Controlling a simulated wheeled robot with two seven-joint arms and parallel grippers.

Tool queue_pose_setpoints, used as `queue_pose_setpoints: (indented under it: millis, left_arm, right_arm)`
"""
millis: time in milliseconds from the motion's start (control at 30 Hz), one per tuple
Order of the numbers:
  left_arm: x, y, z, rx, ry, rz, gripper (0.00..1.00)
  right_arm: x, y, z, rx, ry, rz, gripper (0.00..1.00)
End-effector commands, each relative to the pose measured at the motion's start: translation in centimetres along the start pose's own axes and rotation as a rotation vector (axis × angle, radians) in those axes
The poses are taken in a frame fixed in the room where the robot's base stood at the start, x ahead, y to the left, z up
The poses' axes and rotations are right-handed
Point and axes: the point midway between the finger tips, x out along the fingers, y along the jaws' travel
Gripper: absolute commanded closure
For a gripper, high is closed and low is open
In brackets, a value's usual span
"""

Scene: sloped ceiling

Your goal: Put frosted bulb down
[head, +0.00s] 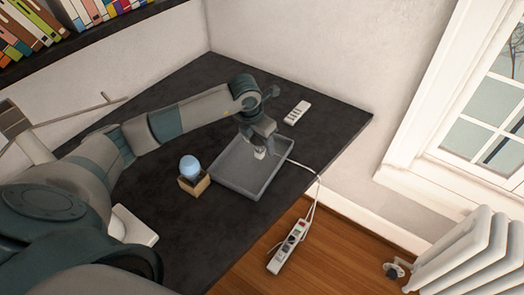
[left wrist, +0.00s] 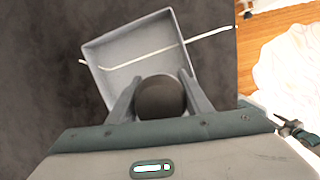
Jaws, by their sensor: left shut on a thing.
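My left gripper (head: 258,143) is over the grey tray (head: 228,180) on the dark tabletop, pointing down. It is shut on the frosted bulb (head: 260,154), of which only a small pale part shows below the fingers. In the left wrist view the bulb (left wrist: 160,97) is a round, dark, shaded shape between the two fingers, with the tray (left wrist: 98,52) beyond it. I cannot tell whether the bulb touches the tray floor. My right gripper is not in view.
A blue bulb (head: 190,166) stands in a small wooden holder (head: 194,186) left of the tray. A white switch strip (head: 297,112) lies behind the tray. A white cable (head: 304,167) passes the tray towards a power strip (head: 288,247) on the floor.

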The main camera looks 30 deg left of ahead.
Motion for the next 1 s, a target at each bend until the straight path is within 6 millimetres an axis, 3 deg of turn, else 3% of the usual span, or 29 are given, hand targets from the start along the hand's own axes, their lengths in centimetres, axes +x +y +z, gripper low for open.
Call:
queue_pose_setpoints:
  millis: [167, 433, 867, 900, 967, 1000]
  left_arm:
    - [0.7, 0.0, -0.2, -0.002, 0.003, -0.001, 0.76]
    - [3.6, -0.1, -1.0, -0.001, 0.002, 0.0, 0.76]
    - [4.2, -0.1, -1.2, 0.0, 0.0, 0.0, 0.76]
    - [4.2, -0.1, -1.1, 0.0, 0.0, 0.0, 0.5]
    - [4.1, -0.1, -1.1, 0.0, 0.0, 0.0, 0.36]
    - [4.1, -0.1, -1.1, 0.0, 0.0, 0.0, 0.36]
  right_arm:
    - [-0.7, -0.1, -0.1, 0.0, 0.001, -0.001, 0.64]
    - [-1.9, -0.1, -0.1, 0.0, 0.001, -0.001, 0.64]
    - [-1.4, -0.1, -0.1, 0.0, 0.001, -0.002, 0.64]
    - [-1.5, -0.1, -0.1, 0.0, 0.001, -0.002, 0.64]
    - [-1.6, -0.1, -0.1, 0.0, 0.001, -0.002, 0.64]
    - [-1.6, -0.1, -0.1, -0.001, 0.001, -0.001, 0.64]
